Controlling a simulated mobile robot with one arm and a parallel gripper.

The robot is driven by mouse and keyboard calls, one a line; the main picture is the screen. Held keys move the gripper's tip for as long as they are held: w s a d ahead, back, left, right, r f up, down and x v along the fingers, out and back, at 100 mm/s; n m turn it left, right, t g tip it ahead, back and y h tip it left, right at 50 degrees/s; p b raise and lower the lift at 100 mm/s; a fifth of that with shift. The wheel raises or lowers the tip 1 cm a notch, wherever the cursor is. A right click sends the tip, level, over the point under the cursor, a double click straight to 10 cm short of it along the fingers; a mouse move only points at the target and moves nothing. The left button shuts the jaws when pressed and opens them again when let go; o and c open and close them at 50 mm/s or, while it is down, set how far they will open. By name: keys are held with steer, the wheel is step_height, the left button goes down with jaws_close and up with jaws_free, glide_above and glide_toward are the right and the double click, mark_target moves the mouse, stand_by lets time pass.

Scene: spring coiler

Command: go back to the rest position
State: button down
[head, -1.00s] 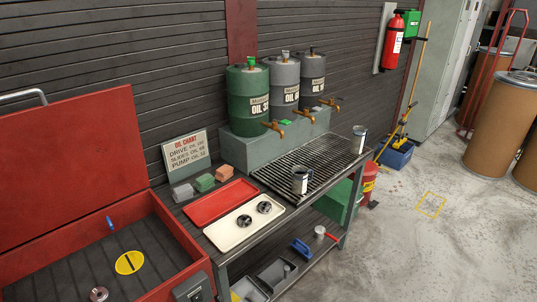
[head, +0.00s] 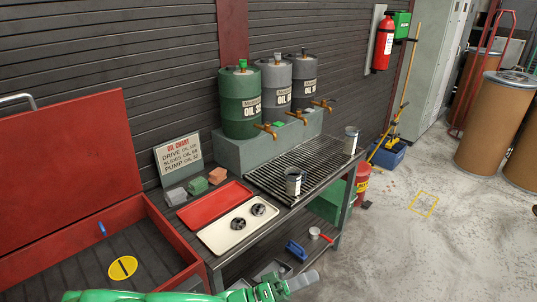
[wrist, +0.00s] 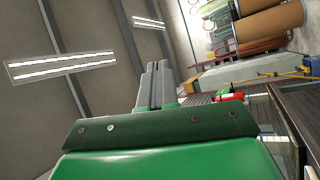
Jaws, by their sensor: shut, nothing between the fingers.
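My gripper (head: 301,280) shows at the bottom of the head view, at the end of my green arm, in front of the bench's lower shelf. Its grey fingers are together with nothing between them. In the wrist view the gripper (wrist: 158,68) is also shut and empty, with the ceiling and the far side of the room beyond it. It touches nothing that I can see.
The bench holds a red tray (head: 214,205), a cream tray (head: 224,239) with two dark round parts, and two cups on a grate (head: 275,180). Green and grey oil drums (head: 241,104) stand behind. An open red chest (head: 178,280) is at left.

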steer(key=s+d+r+m+g+y, duration=0.3)
steer(key=s+d+g+y, duration=0.7)
steer(key=s+g, duration=0.25)
steer(key=s+a+r+n+t+y, duration=0.35)
steer(key=s+a+r+y, duration=0.35)
steer(key=y, duration=0.6)
steer(key=shift+n+t+h, duration=0.55)
steer(key=shift+t+h, duration=0.25)
steer(key=shift+t, duration=0.1)
steer(key=shift+w+d+r, duration=0.25)
steer(key=shift+w+d, duration=0.1)
steer(key=shift+d, duration=0.2)
steer(key=shift+w+d+r, duration=0.25)
steer(key=shift+w+d, duration=0.1)
steer(key=shift+d, duration=0.2)
steer(key=shift+w+d+r, duration=0.25)
steer(key=shift+w+d, duration=0.1)
steer(key=shift+d, duration=0.2)
